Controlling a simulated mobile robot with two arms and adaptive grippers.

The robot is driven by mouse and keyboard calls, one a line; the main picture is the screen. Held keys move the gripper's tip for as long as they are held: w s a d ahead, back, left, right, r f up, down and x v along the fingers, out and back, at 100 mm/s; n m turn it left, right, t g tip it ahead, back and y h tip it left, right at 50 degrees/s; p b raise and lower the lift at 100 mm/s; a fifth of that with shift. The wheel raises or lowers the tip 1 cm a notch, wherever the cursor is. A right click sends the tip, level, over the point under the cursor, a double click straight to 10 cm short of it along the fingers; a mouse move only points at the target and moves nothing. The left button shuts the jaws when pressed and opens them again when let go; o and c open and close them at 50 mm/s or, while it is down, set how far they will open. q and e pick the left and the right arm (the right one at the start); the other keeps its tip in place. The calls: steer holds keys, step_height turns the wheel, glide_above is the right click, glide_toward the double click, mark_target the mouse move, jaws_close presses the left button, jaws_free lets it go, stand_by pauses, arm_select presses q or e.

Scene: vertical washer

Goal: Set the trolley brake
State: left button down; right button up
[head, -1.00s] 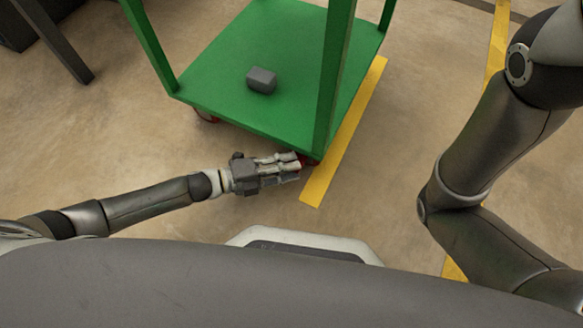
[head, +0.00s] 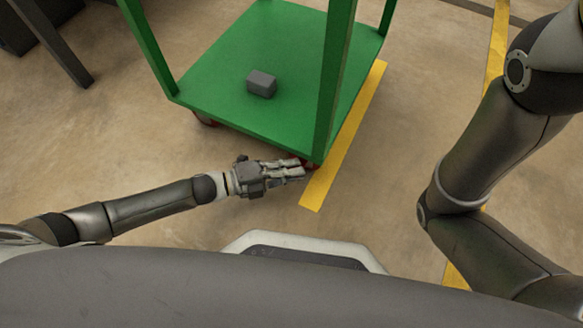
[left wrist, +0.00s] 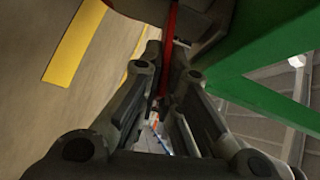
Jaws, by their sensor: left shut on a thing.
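The green trolley (head: 225,75) stands in front of me, its lower deck low over the floor. A red caster (head: 311,164) shows at its near right corner, partly hidden by my gripper. My left gripper (head: 302,169) reaches in from the left at that corner. In the left wrist view, a thin red bar (left wrist: 170,45) runs down between the fingers of my left gripper (left wrist: 169,75), which are shut on it. It looks like the brake lever at the caster; its lower end is hidden. My right arm shows at the right, but its gripper is out of view.
A grey block (head: 261,83) lies on the trolley deck. A yellow floor stripe (head: 345,137) runs along the trolley's right side.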

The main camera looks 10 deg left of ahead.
arm_select(q)
steer(key=shift+f+m+t+h+b, duration=0.6)
steer(key=shift+f+m+h+b, duration=0.45)
steer(key=shift+b, duration=1.45)
steer(key=shift+f+m, duration=0.2)
steer(key=shift+m, duration=0.25)
steer(key=c, duration=1.6)
jaws_free()
steer(key=shift+r, duration=0.1)
steer(key=shift+c, duration=0.2)
steer(key=v, duration=1.2)
steer(key=shift+s+f, duration=0.1)
steer(key=shift+f, duration=0.2)
